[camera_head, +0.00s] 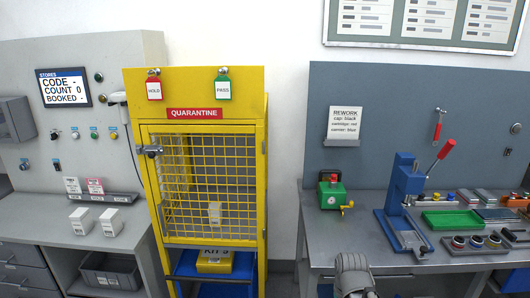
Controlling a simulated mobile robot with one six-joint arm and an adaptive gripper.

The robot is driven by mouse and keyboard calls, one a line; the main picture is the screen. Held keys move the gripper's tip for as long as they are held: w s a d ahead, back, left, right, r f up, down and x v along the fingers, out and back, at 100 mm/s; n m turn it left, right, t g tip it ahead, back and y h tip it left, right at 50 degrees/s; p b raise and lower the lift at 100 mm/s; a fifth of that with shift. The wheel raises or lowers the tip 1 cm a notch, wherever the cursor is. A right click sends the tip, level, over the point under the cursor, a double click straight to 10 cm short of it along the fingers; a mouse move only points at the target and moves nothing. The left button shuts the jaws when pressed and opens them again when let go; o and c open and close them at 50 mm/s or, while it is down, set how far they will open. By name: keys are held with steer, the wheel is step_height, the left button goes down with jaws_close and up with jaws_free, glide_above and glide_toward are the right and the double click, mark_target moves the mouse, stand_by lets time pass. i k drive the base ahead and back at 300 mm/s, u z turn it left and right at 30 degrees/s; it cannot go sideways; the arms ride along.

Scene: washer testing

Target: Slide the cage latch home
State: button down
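The yellow quarantine cage (197,97) stands left of the middle, with a red QUARANTINE sign above its mesh door (210,190). The cage latch (150,151) is a small grey metal fitting at the upper left edge of the door. A short handle hangs down beside it. The door looks shut or nearly so; I cannot tell whether the latch bolt is engaged. A small white box (215,213) stands inside behind the mesh. A dark grey rounded part of my arm shows at the bottom, right of the cage and well away from the latch. My gripper's fingers are not visible.
Red HOLD (153,89) and green PASS (223,85) tags hang on the cage top. A blue shelf below holds a yellow kit box (215,262). The left bench (70,215) carries white boxes. The right workbench (330,240) holds a press and trays. A gap separates cage and workbench.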

mark_target(151, 154)
steer(key=u, duration=1.05)
steer(key=i, duration=0.25)
steer(key=u, duration=0.2)
